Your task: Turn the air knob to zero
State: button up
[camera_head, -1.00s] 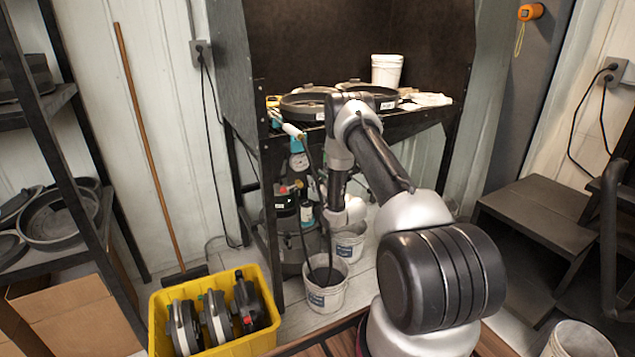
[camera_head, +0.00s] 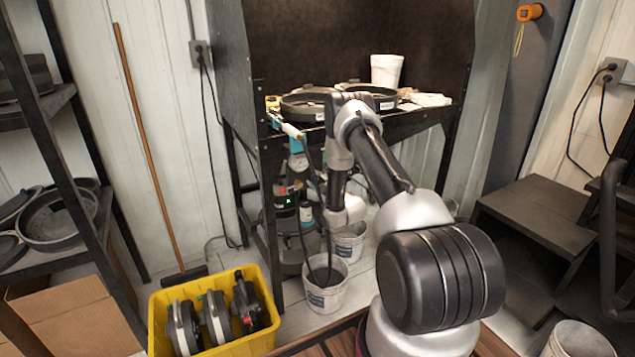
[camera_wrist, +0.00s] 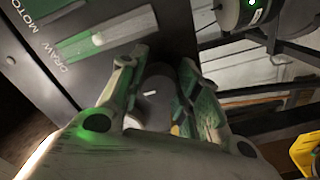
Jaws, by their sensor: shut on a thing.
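In the wrist view a round grey knob (camera_wrist: 153,92) sits between the two fingers of my gripper (camera_wrist: 158,72), which is shut on it. The fingers touch it from both sides. Any label or scale on the knob is hidden, so I cannot read its setting. Beside it is a dark panel (camera_wrist: 88,57) lettered "DRAW" and "MOTO", with a pale handle in a green-lit slot. In the head view my arm hides the fingers and the knob.
In the head view, a dark bench (camera_head: 420,116) carries round pans. White buckets (camera_head: 327,290) stand below it. A yellow crate (camera_head: 262,340) is at lower left.

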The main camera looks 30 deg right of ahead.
dwell(0.3)
jog(key=o, duration=1)
jog(key=shift+o, duration=0.2)
jog(key=s, duration=1.2)
jog(key=shift+d, duration=0.2)
